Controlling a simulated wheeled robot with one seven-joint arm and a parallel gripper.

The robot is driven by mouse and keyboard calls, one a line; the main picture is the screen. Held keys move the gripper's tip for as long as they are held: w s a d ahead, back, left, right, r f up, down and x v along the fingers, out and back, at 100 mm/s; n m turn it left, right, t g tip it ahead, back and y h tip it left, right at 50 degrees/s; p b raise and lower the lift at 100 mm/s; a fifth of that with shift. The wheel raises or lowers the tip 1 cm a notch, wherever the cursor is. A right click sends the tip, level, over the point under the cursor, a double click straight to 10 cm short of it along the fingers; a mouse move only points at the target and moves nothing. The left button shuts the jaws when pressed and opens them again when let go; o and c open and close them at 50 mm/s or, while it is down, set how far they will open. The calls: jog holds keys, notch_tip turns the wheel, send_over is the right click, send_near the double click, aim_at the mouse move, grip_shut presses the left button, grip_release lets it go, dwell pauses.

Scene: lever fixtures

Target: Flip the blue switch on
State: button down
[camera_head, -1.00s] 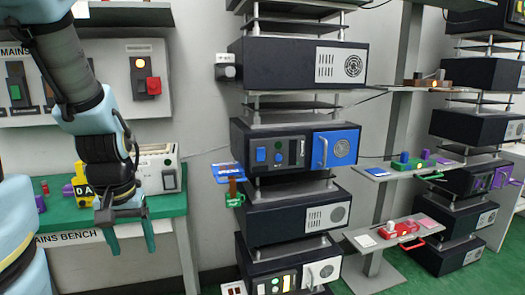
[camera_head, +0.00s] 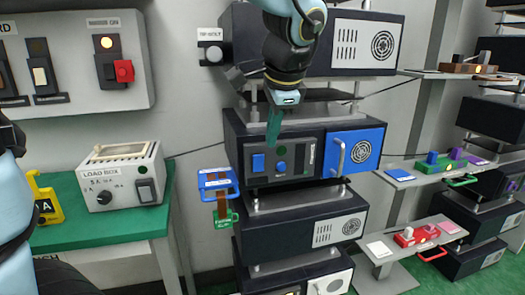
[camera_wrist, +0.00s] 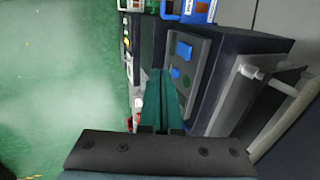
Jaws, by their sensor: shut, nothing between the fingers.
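The blue switch (camera_head: 258,162) is a square paddle at the left of a grey panel on a dark rack unit. A small green round part and a smaller blue part sit just right of it. In the wrist view the panel appears turned sideways, with the blue switch (camera_wrist: 183,50) beyond the fingertips. Whether the paddle is tipped on or off is too small to tell. My gripper (camera_head: 272,143) points down in front of the unit, up and right of the switch. Its teal fingers are shut and empty. They appear apart from the switch.
A blue door (camera_head: 352,152) with a grey handle is on the same unit, right of the panel. Blue and green hanging tags (camera_head: 218,183) stick out at its left. A load box (camera_head: 122,178) stands on the green bench. More rack units lie above and below.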

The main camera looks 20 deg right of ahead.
aim_at(261, 156)
jog(key=shift+f, duration=0.15)
jog(key=p+x, duration=0.1)
jog(key=x, duration=0.2)
jog(key=w+p+x, duration=0.1)
jog(key=x, duration=0.3)
jog(key=w+r+p+x, duration=0.1)
jog(key=x, duration=0.2)
jog(key=shift+w+d+f, duration=0.1)
jog(key=shift+w+f, duration=0.05)
jog(key=shift+w, duration=0.1)
jog(key=shift+w+d, duration=0.1)
jog(key=shift+w, duration=0.6)
jog(key=shift+w, duration=0.35)
jog(key=shift+r+p, duration=0.2)
jog(key=shift+p, duration=0.1)
